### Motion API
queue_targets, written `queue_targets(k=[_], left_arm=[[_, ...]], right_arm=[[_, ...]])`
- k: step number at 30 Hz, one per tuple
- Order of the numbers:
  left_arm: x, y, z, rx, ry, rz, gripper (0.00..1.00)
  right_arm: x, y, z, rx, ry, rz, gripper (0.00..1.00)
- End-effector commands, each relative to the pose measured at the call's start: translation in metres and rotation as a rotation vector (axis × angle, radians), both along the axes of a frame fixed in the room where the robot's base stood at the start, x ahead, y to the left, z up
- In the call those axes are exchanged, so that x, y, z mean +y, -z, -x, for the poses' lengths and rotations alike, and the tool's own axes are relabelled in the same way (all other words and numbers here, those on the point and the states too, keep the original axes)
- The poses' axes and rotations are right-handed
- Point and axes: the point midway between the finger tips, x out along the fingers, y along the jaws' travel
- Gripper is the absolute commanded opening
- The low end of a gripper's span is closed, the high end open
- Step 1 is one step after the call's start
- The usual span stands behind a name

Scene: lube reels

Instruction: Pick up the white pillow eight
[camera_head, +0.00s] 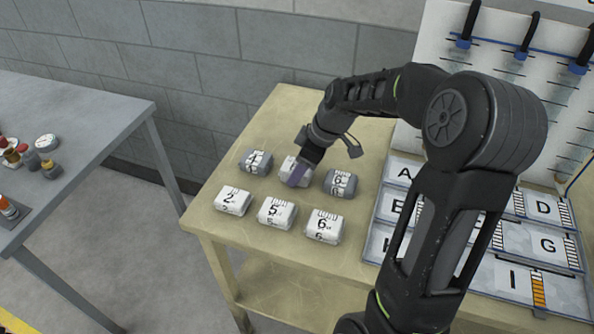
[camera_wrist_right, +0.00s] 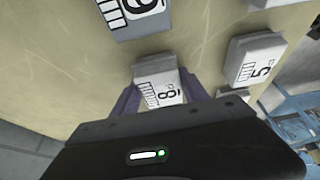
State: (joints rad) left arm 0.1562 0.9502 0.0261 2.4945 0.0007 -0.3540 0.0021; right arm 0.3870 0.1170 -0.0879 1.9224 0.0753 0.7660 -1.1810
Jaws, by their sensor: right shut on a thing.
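The white pillow eight (camera_head: 288,164) is in the middle of the back row on the beige table, partly hidden behind my right gripper (camera_head: 298,178). In the right wrist view the pillow (camera_wrist_right: 158,77) shows a black 8 and sits between the two purple fingers of my right gripper (camera_wrist_right: 160,98). The fingers are shut on its sides. I cannot tell whether it is clear of the tabletop. My left gripper is not in view.
Grey pillows stand left (camera_head: 256,162) and right (camera_head: 340,182) of it. White pillows 2 (camera_head: 232,201), 5 (camera_head: 277,213) and 6 (camera_head: 322,226) form the front row. Lettered trays (camera_head: 525,278) and a hook board (camera_head: 500,75) are at the right.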

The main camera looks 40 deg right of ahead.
Motion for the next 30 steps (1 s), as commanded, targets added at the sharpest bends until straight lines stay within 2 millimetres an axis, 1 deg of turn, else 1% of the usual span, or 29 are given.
queue_targets(k=[7, 11, 14, 21, 24, 27, 30], left_arm=[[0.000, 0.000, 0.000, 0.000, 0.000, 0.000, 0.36], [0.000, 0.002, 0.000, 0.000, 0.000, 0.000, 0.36], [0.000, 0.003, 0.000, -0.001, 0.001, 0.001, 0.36], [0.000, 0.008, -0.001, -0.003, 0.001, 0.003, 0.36], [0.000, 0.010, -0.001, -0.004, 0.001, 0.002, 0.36], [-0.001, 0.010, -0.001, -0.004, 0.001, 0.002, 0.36], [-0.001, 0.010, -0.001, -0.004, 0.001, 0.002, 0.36]], right_arm=[[0.000, -0.001, 0.000, -0.001, 0.000, 0.000, 0.12], [0.000, -0.009, -0.001, -0.004, -0.001, 0.002, 0.12], [0.000, -0.022, -0.001, -0.005, 0.000, 0.002, 0.12], [0.000, -0.069, -0.001, -0.006, -0.002, 0.001, 0.12], [0.000, -0.086, -0.001, -0.005, -0.001, 0.000, 0.12], [0.000, -0.096, -0.001, -0.003, -0.001, -0.001, 0.12], [0.000, -0.100, 0.000, -0.001, -0.001, -0.002, 0.12]])
